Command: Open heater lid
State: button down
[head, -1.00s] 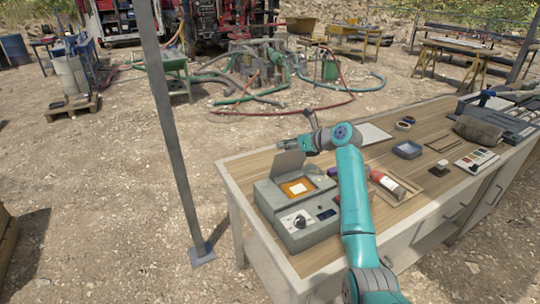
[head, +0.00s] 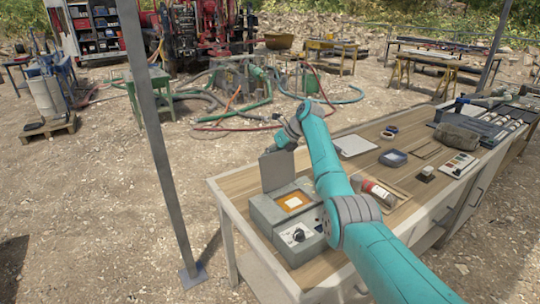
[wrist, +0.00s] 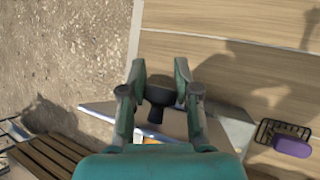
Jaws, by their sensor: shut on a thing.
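The grey heater (head: 262,212) stands on the near left end of the wooden bench, with a dial on its front and an orange-lit opening on top. Its flat grey lid (head: 277,171) stands up, roughly upright, at the back of the opening. My gripper (head: 281,140) is at the lid's upper edge. In the wrist view, my gripper (wrist: 158,72) has its two fingers on either side of a dark knob (wrist: 159,96), which it holds. The lid face is partly hidden by my fingers and palm there.
A red cylinder (head: 378,193) lies in a tray right of the heater. A grey post (head: 158,140) stands left of the bench. A purple item (wrist: 293,146) shows in the wrist view.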

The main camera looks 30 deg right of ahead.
jog(key=shift+s+d+f+g, duration=0.15)
jog(key=shift+d+f+g, duration=0.2)
jog(key=shift+f, duration=0.35)
jog(key=c, duration=0.8)
grip_release()
jog(key=shift+c, duration=0.2)
jog(key=shift+r, duration=0.15)
jog(key=shift+s+d+r, duration=0.1)
jog(key=shift+r, duration=0.2)
jog(key=v, duration=1.1)
jog(key=shift+r, duration=0.3)
